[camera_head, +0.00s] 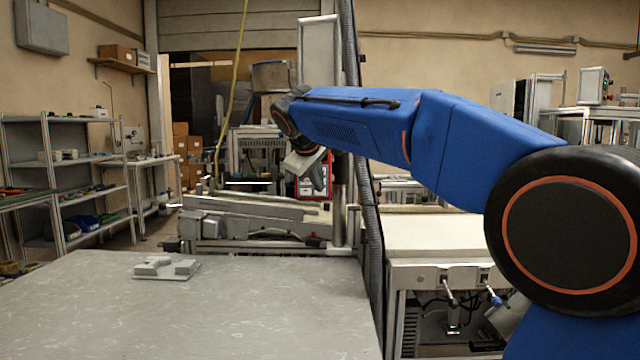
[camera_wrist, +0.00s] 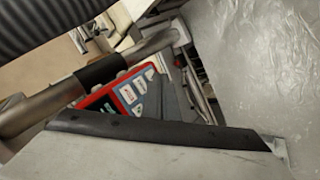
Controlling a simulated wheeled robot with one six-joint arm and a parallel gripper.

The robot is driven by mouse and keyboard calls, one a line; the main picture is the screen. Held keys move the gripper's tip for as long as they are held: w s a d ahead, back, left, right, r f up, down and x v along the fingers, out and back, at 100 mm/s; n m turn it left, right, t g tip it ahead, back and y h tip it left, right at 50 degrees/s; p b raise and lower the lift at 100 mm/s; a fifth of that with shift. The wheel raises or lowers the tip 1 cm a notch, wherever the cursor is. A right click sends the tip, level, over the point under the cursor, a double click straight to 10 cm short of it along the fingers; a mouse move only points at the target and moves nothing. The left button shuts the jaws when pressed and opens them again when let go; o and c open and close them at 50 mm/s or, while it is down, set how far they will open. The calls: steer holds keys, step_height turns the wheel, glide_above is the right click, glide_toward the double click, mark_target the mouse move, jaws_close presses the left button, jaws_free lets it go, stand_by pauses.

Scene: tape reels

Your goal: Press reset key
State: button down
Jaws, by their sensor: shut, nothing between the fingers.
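A red-framed control panel (camera_head: 304,188) stands beyond the grey table, partly hidden behind my wrist and gripper in the head view. In the wrist view the panel (camera_wrist: 102,103) is tilted and shows a few white and teal keys or labels. Their lettering is too small to read, so I cannot tell which is the reset key. My gripper (camera_head: 319,187) is shut and empty, hanging in front of the panel in the head view. I cannot tell whether it touches the panel.
A grey ribbed hose (camera_head: 368,220) and a metal post run upright just right of the panel. A grey conveyor-like machine (camera_head: 250,215) lies below and left. The grey table (camera_head: 200,320) in front carries a small grey block part (camera_head: 166,268); most of its top is clear.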

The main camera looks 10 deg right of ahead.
steer(key=shift+w+d, duration=0.2)
steer(key=shift+w, duration=0.45)
steer(key=shift+w+d, duration=0.15)
steer(key=shift+w, duration=0.45)
steer(key=shift+w, duration=0.15)
stand_by(1.1)
steer(key=shift+w+d, duration=0.1)
steer(key=shift+w, duration=0.2)
steer(key=shift+w+d, duration=0.1)
steer(key=shift+w, duration=0.25)
stand_by(0.8)
steer(key=shift+s, duration=0.2)
steer(key=shift+s+a, duration=0.2)
steer(key=shift+s, duration=0.4)
steer(key=s, duration=0.2)
steer(key=s+a, duration=0.1)
steer(key=s, duration=0.1)
steer(key=shift+s+a, duration=0.15)
steer(key=shift+s, duration=0.25)
